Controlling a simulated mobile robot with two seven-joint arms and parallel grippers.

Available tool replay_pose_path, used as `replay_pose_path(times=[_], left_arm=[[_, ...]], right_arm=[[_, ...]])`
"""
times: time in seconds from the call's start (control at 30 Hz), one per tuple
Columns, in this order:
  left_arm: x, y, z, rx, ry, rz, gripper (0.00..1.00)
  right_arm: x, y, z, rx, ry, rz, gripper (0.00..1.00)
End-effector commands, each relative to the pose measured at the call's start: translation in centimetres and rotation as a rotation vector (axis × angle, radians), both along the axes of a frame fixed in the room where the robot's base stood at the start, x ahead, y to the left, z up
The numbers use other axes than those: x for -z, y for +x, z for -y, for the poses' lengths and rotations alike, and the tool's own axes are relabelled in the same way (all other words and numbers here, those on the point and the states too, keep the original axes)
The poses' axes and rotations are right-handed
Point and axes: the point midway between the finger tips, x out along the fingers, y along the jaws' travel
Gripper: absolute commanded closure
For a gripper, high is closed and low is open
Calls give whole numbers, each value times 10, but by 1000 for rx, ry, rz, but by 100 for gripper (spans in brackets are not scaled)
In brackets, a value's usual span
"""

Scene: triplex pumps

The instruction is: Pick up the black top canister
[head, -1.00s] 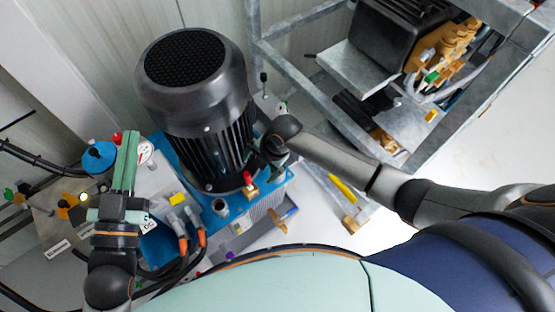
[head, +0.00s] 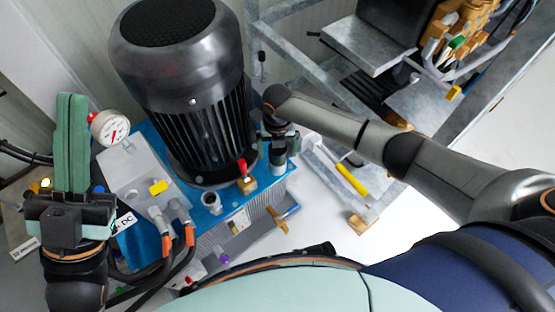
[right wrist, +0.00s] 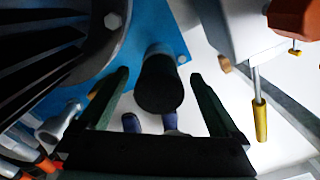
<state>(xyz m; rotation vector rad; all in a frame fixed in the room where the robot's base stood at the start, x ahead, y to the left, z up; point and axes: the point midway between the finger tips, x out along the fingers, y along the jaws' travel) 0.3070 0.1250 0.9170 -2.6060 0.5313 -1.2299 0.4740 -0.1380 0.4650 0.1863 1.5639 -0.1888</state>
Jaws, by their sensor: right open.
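The black top canister (right wrist: 160,84) shows in the right wrist view as a short dark cylinder with a round black end, beside the blue plate. My right gripper (right wrist: 160,76) is open. Its two green fingers lie on either side of the canister in the picture, with a visible gap on each side. In the head view my right gripper (head: 278,158) is small and dark beside the big motor, and I cannot pick out the canister there. My left gripper (head: 71,140) points up at the left, its green fingers seen edge-on, so its opening is unclear.
A large black motor (head: 185,75) stands on a blue base (head: 215,217) just left of my right gripper. A pressure gauge (head: 110,128) and hoses are near my left gripper. A metal frame (head: 300,75) stands behind.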

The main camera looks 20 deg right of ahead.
Motion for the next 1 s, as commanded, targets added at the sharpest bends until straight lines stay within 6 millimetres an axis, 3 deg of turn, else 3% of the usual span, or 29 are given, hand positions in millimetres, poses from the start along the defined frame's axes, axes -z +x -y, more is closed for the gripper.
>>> replay_pose_path(times=[0.2,1.0], left_arm=[[0,0,0,2,-2,-1,100],[0,0,0,1,-1,-2,100]], right_arm=[[1,0,0,0,1,1,1],[1,0,0,1,1,1,91]])
